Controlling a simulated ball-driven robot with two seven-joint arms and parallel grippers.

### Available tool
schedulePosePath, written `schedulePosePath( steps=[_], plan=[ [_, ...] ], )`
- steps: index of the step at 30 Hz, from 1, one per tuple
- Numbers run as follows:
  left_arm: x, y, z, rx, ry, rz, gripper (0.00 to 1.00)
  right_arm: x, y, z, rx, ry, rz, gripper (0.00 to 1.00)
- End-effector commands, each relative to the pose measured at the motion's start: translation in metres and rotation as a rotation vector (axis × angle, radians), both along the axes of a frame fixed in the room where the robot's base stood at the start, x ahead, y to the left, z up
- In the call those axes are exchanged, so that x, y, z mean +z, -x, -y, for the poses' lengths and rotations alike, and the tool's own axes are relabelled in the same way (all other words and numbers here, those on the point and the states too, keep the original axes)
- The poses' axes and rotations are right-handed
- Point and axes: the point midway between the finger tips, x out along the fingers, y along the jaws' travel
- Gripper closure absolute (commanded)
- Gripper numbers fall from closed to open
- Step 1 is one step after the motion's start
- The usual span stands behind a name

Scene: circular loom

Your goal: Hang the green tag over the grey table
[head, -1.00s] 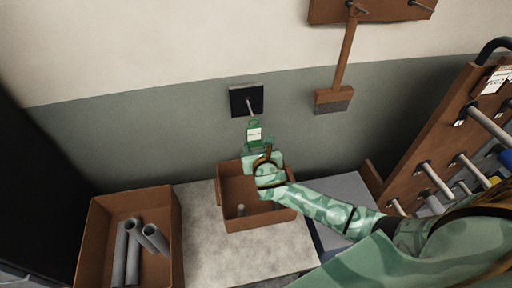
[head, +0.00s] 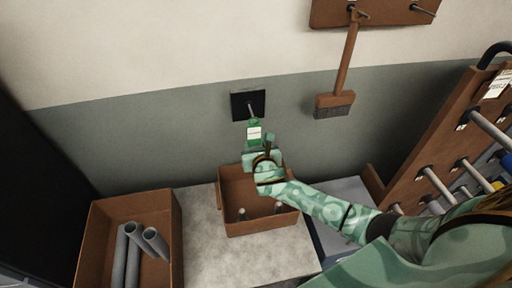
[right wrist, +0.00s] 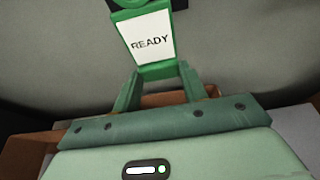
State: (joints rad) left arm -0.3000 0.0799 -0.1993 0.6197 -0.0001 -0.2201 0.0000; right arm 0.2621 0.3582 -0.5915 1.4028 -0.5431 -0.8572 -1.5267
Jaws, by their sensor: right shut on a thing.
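The green tag (head: 253,133) has a white label. It reads READY in the right wrist view (right wrist: 150,42). My right gripper (head: 258,147) is shut on the tag's lower end, and its two fingers show in the right wrist view (right wrist: 157,85). The tag stands upright, its top at the tip of a grey peg (head: 250,108) on a dark wall plate (head: 240,98). I cannot tell whether the peg is through the tag's hole. The grey table (head: 198,235) is below, against the wall. My left gripper is out of view.
A brown box (head: 235,186) with small items stands on the table under my right gripper. Another brown box (head: 95,240) with grey tubes (head: 133,255) is at the left. A brush (head: 335,100) hangs from a wall rack, and a wooden peg rack (head: 430,150) stands at the right.

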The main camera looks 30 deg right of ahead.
Motion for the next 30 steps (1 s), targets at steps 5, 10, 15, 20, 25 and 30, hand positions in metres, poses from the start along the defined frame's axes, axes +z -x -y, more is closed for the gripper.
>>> schedulePosePath(
  steps=[5,10,15,20,25,30],
  plan=[
    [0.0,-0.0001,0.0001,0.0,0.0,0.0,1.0,0.0,0.0001,-0.0001,0.0,0.0,0.0,0.85],
    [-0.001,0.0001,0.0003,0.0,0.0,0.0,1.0,-0.0005,-0.0036,0.001,-0.001,0.0,0.0,0.85],
    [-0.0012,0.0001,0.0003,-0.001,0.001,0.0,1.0,-0.0004,-0.0063,0.0015,0.0,0.0,0.0,0.85],
    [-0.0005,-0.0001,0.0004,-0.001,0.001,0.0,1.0,-0.0023,-0.0062,0.0014,0.001,0.0,0.0,0.85],
    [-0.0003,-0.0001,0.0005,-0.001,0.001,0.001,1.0,-0.0046,-0.006,0.0015,0.0,0.001,-0.001,0.85],
    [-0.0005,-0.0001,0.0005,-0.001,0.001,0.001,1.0,-0.0055,-0.0056,0.0014,0.0,0.0,-0.003,0.46]
  ],
)
